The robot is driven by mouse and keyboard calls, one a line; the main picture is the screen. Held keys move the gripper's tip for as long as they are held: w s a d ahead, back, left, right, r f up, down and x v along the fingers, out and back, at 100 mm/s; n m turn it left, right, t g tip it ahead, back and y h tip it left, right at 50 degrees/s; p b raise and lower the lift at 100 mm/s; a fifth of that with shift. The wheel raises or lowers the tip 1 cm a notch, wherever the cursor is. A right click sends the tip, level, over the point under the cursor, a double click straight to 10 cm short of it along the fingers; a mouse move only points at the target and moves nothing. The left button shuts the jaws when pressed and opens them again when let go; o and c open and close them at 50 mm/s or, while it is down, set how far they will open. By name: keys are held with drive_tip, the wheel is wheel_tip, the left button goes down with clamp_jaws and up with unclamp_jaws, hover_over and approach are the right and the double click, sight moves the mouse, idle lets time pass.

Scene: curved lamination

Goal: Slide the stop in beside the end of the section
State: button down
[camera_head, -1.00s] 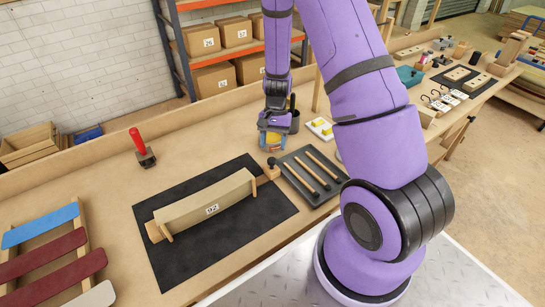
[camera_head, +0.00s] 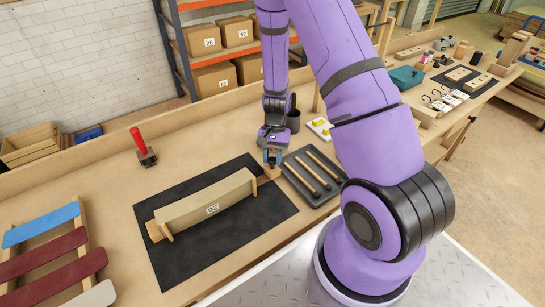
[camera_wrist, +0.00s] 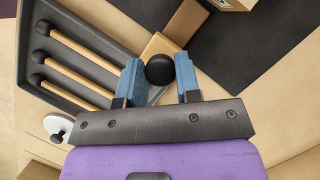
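The pale wooden section (camera_head: 205,205), marked 92, lies on a black mat (camera_head: 262,222). The stop (camera_head: 270,173) is a small wooden piece by the section's right end, mostly under my gripper. In the wrist view the stop (camera_wrist: 157,47) is a light wooden bar with a round black knob (camera_wrist: 160,69). A browner wooden block (camera_wrist: 184,22) lies just beyond it, near the mat's edge. My gripper (camera_head: 272,160) is low over the stop. Its two blue fingers (camera_wrist: 160,82) are open, one on each side of the knob, with gaps showing.
A dark tray (camera_head: 313,177) with several black-tipped wooden rods lies close to the right of my gripper. A dark cup (camera_head: 293,120) stands behind. A red-handled tool (camera_head: 140,145) stands at the back left. Coloured slats on a rack (camera_head: 45,250) fill the front left.

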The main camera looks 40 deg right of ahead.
drive_tip(key=shift+a, duration=1.5)
drive_tip(key=c, duration=0.8)
unclamp_jaws()
drive_tip(key=shift+c, duration=0.2)
drive_tip(key=v, duration=1.1)
drive_tip(key=shift+f, duration=0.1)
